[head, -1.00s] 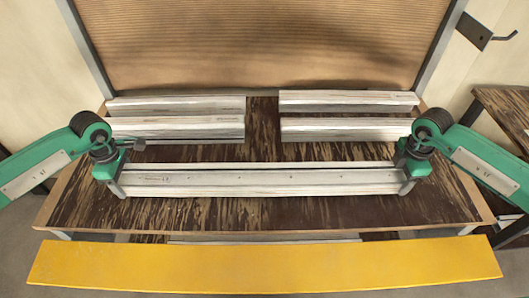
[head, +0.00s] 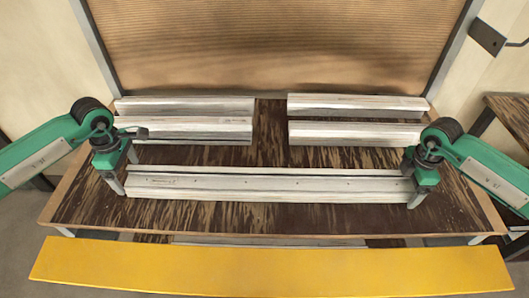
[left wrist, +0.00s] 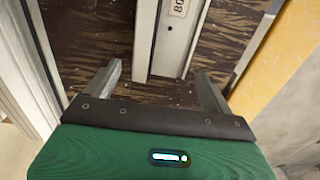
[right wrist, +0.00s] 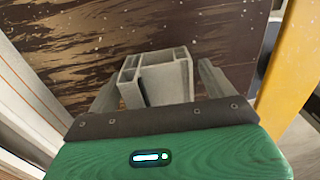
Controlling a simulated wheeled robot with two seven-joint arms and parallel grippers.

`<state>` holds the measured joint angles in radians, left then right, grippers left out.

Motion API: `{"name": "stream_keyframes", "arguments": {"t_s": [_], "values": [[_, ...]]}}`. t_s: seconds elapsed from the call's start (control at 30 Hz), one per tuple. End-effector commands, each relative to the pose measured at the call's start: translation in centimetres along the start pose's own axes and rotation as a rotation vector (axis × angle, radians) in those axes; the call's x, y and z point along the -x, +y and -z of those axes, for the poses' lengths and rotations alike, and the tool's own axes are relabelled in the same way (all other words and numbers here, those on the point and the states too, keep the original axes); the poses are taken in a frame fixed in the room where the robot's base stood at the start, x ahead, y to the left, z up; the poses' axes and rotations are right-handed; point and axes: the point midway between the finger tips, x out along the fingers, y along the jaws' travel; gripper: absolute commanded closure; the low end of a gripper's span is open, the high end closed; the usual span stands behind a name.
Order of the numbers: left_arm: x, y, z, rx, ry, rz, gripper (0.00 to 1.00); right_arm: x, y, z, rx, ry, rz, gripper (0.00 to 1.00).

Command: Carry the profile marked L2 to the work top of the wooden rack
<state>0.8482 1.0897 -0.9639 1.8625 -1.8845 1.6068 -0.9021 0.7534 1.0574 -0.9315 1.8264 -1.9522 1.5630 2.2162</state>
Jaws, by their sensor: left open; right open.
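A long silvery profile (head: 270,185) lies lengthwise near the front of the dark streaked wooden top (head: 270,219). A label on it in the left wrist view (left wrist: 179,8) is cut off; I cannot read L2 on it. My left gripper (head: 123,170) is open at its left end; in the left wrist view the end lies between the spread fingers (left wrist: 157,72). My right gripper (head: 410,178) is open at its right end; the right wrist view shows the hollow end (right wrist: 155,80) between the fingers with gaps beside it.
Several shorter profiles lie in two pairs behind, at left (head: 185,127) and right (head: 355,133). A ribbed brown panel (head: 275,45) stands at the back. A yellow strip (head: 270,268) runs along the front. Another streaked top (head: 512,112) stands at the right. The top is bare before the long profile.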

Motion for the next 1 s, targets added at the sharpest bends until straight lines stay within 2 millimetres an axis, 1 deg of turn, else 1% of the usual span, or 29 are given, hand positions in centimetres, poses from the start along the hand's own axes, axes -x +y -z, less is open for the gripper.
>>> {"name": "stream_keyframes", "arguments": {"t_s": [0.03, 0.1, 0.3, 0.43, 0.57, 0.67, 0.9, 1.0], "values": [[1.3, 0.1, 0.0, 0.000, 0.001, -0.005, 0.15, 0.0, 0.0, 0.0, 0.000, 0.000, 0.000, 0.15], [2.9, 0.1, 0.0, -0.001, 0.001, -0.005, 0.15, 0.0, 0.0, 0.0, 0.000, 0.000, 0.000, 0.15], [6.3, 0.1, 0.0, -0.001, 0.000, -0.003, 0.15, 0.0, 0.0, 0.0, 0.000, 0.000, 0.000, 0.15], [7.5, 0.0, 0.0, -0.001, 0.001, -0.001, 0.15, 0.0, 0.0, 0.0, 0.000, 0.000, 0.000, 0.15], [7.9, 0.0, 0.0, -0.001, 0.001, 0.000, 0.15, 0.7, 0.1, 0.0, 0.000, 0.000, -0.002, 0.15], [7.9, 0.0, 0.0, -0.001, 0.000, 0.000, 0.15, 2.2, 0.1, 0.0, 0.000, 0.001, -0.003, 0.15], [7.9, 0.0, 0.0, -0.001, 0.000, 0.000, 0.15, 7.4, 0.1, 0.0, 0.000, 0.001, -0.004, 0.15], [7.9, 0.0, 0.0, -0.001, 0.000, 0.000, 0.15, 9.2, 0.1, 0.0, 0.000, 0.000, -0.004, 0.15]]}}
